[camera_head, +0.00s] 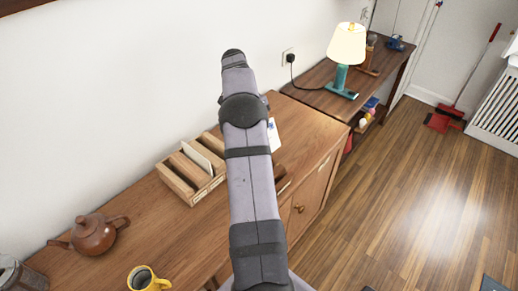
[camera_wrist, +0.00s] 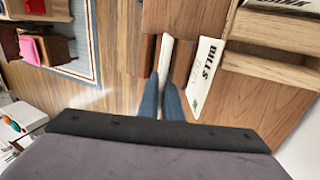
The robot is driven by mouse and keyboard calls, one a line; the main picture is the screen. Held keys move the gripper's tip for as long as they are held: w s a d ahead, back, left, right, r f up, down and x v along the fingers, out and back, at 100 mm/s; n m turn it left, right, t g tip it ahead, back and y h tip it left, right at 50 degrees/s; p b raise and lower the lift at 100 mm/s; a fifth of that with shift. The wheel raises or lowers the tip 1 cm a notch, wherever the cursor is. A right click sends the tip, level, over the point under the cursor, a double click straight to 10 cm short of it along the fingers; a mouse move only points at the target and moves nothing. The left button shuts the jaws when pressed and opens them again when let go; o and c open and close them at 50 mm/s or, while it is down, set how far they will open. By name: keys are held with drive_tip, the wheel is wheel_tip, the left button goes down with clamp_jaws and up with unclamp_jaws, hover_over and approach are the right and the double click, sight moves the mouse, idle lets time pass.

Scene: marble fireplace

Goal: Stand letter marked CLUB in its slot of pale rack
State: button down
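The pale rack (camera_head: 205,187) stands on the sideboard against the wall, with slots between wooden dividers and a white card (camera_head: 198,156) in it. Part of the rack shows at the upper right of the wrist view (camera_wrist: 280,38). In the wrist view my gripper (camera_wrist: 161,88) has its two blue fingers close together on a thin white letter (camera_wrist: 165,58), seen edge-on. Its marking cannot be read. It stands between two brown wooden blocks (camera_wrist: 183,60). My arm hides the gripper in the head view.
A white letter marked BILLS (camera_wrist: 207,70) is right beside the held letter. A brown teapot (camera_head: 93,233) and yellow mug (camera_head: 147,279) stand at left. A lamp (camera_head: 346,45) stands on the farther table. The sideboard's front edge is close to the brown blocks.

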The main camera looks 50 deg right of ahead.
drive_tip(key=shift+w+a+r+p, duration=0.1)
drive_tip(key=shift+r+p, duration=0.25)
drive_tip(key=shift+r, duration=0.45)
drive_tip(key=w+a+r+n+t+p, duration=0.1)
drive_tip(key=w+a+r+p, duration=0.1)
drive_tip(key=a+r+p, duration=0.3)
drive_tip(key=w+a+r+t+p, duration=0.1)
drive_tip(key=w+r+p, duration=0.2)
drive_tip(key=p, duration=0.5)
drive_tip(key=w+f+n+t+p, duration=0.1)
drive_tip(key=w+f+n+t, duration=0.1)
drive_tip(key=w+n, duration=0.8)
drive_tip(key=shift+w+n+p, duration=0.3)
drive_tip(key=shift+w+n, duration=0.05)
drive_tip(key=shift+n, duration=3.25)
drive_tip(key=shift+a, duration=0.1)
wheel_tip(320, 180, down, 9)
drive_tip(key=b, duration=0.6)
drive_tip(key=shift+b, duration=0.4)
